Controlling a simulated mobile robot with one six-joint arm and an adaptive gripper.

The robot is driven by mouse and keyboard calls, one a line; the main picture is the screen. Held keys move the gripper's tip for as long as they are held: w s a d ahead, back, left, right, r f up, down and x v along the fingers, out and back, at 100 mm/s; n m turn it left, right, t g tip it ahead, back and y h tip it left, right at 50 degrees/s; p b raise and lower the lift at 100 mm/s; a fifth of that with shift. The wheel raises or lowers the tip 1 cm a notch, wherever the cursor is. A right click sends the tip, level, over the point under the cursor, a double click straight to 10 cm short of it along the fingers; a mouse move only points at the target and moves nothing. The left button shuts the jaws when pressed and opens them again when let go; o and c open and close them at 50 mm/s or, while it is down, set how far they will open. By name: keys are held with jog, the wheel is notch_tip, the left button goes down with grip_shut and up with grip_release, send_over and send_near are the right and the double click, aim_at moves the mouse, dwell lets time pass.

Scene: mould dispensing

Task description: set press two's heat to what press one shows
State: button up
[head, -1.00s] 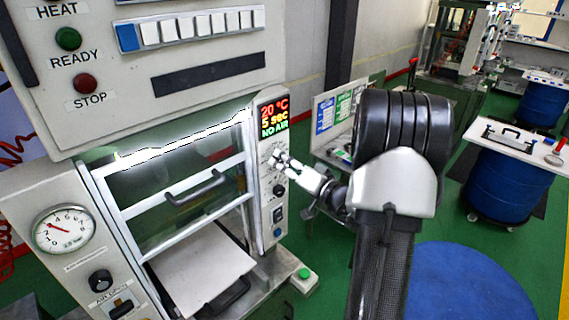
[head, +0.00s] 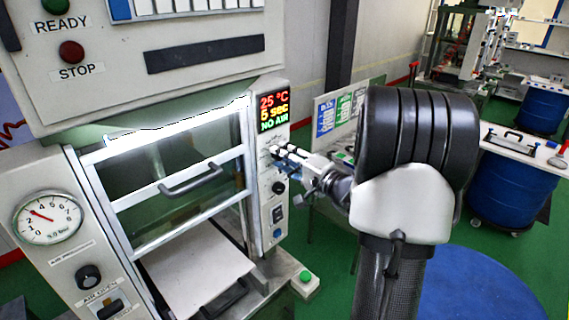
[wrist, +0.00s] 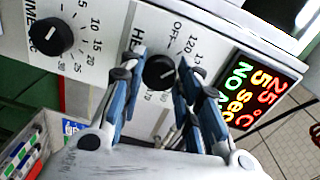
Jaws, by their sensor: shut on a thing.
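A press with a control strip (head: 272,218) stands at the left in the head view. Its display (head: 274,110) reads 25 °C, 5 sec and NO AIR; it also shows tilted in the wrist view (wrist: 252,92). My gripper (head: 279,153) is at the dial just below the display. In the wrist view, the black heat knob (wrist: 159,71) sits between my two blue-grey fingers, and my gripper is shut on it. Part of its scale is hidden by the fingers. The black timer knob (wrist: 52,36) is left of it. No number identifying the press is visible.
A pressure gauge (head: 48,217) and a handled glass guard (head: 180,165) are on the press front. A green button (head: 305,277) juts out low at right. Another press (head: 462,45) stands behind. A blue drum (head: 510,190) carries a table top with a tray.

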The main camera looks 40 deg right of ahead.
jog(key=shift+d+m+y+p, duration=0.15)
jog(key=shift+m+p, duration=1.85)
jog(key=shift+m, duration=2.55)
jog(key=shift+d+m+y+p, duration=0.1)
jog(key=shift+m+y+p, duration=0.15)
jog(key=shift+m+p, duration=3.1)
jog(key=shift+d+m+y+p, duration=0.15)
jog(key=shift+m+p, duration=0.55)
jog(key=shift+m, duration=5.1)
jog(key=shift+a, duration=0.15)
jog(key=o, duration=1.1)
jog(key=shift+c, duration=0.2)
